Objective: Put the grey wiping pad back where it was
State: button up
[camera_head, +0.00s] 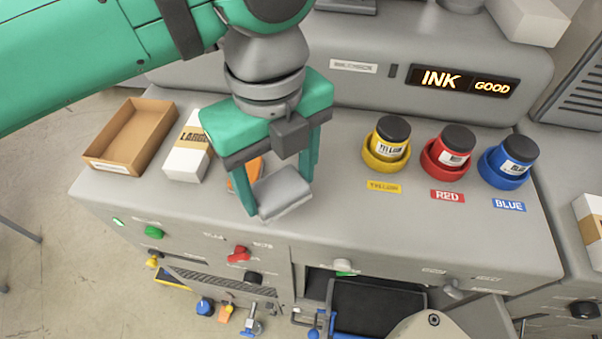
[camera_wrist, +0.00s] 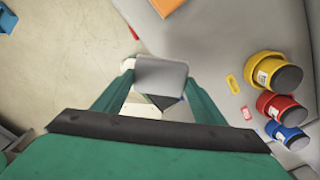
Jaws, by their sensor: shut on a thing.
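The grey wiping pad (camera_head: 283,193) is a small light grey block held between the two green fingers of my gripper (camera_head: 277,194). It is over the front part of the grey machine top (camera_head: 345,220); I cannot tell whether it touches the surface. In the wrist view the pad (camera_wrist: 160,74) sits between the fingertips (camera_wrist: 158,82) and hides part of what lies beyond. An orange object (camera_head: 246,172) lies on the machine top behind the pad, partly hidden by my gripper.
A brown open tray (camera_head: 130,133) and a white box labelled LARGE (camera_head: 188,147) stand at the left. Yellow (camera_head: 388,143), red (camera_head: 450,152) and blue (camera_head: 509,161) ink jars stand in coloured rings at the right. Knobs line the front face. The top between pad and jars is clear.

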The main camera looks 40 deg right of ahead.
jog(key=w+d+f, duration=0.1)
jog(key=d+f, duration=0.3)
jog(key=w+d+f, duration=0.1)
jog(key=d+f, duration=0.1)
jog(key=d, duration=0.1)
jog(key=shift+w+d+f, duration=0.1)
jog(key=shift+w, duration=0.25)
jog(key=shift+w+d+f, duration=0.3)
jog(key=shift+d+f, duration=0.05)
jog(key=shift+f, duration=0.25)
jog(key=shift+w+d+f, duration=0.1)
jog(key=shift+w+f, duration=0.05)
jog(key=shift+f, duration=1.5)
jog(key=shift+f, duration=0.15)
jog(key=o, duration=0.9)
jog(key=shift+o, duration=0.2)
notch_tip(320, 180, up, 12)
jog(key=shift+r, duration=0.2)
jog(key=shift+w, duration=0.1)
